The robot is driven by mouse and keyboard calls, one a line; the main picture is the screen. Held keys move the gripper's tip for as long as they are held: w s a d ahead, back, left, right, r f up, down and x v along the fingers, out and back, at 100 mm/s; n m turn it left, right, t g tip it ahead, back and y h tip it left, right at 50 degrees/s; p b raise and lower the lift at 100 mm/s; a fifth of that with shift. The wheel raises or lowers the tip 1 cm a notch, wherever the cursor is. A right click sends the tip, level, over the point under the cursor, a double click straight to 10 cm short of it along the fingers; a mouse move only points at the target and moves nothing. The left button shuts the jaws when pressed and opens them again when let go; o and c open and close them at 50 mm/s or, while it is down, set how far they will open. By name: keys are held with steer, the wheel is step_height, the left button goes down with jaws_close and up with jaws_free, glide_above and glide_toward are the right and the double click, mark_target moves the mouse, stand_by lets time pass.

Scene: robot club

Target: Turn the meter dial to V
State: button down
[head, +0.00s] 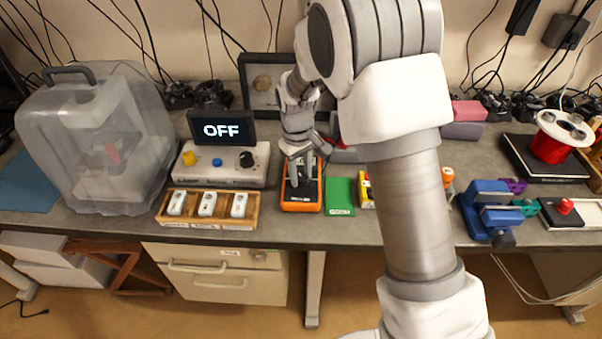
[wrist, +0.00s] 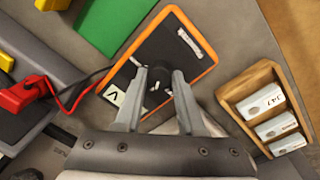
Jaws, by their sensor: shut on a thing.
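The meter (head: 301,202) is a dark, flat box with an orange rim, lying on the bench; it also shows in the wrist view (wrist: 204,68). Its round black dial (wrist: 160,82) sits near the middle of its face. A white label reading V (wrist: 115,96) is at one edge of the face, and a pale strip is at the opposite end. My gripper (head: 297,176) comes down over the meter. In the wrist view its fingers (wrist: 159,88) stand on either side of the dial and are shut on it. The fingers partly hide the dial, and I cannot tell where it points.
A wooden tray (head: 162,207) with several white modules stands to the left. Behind it is a grey device with a screen reading OFF (head: 224,130). Red and black leads (wrist: 70,110) run near the meter.

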steer(key=shift+m, duration=0.5)
steer(key=c, duration=0.5)
jaws_free()
steer(key=r, duration=1.1)
steer(key=a+r, duration=0.1)
steer(key=r, duration=0.5)
steer(key=shift+s+r+p, duration=0.2)
steer(key=shift+s+p, duration=0.05)
steer(key=shift+p, duration=0.1)
steer(key=shift+d, duration=0.1)
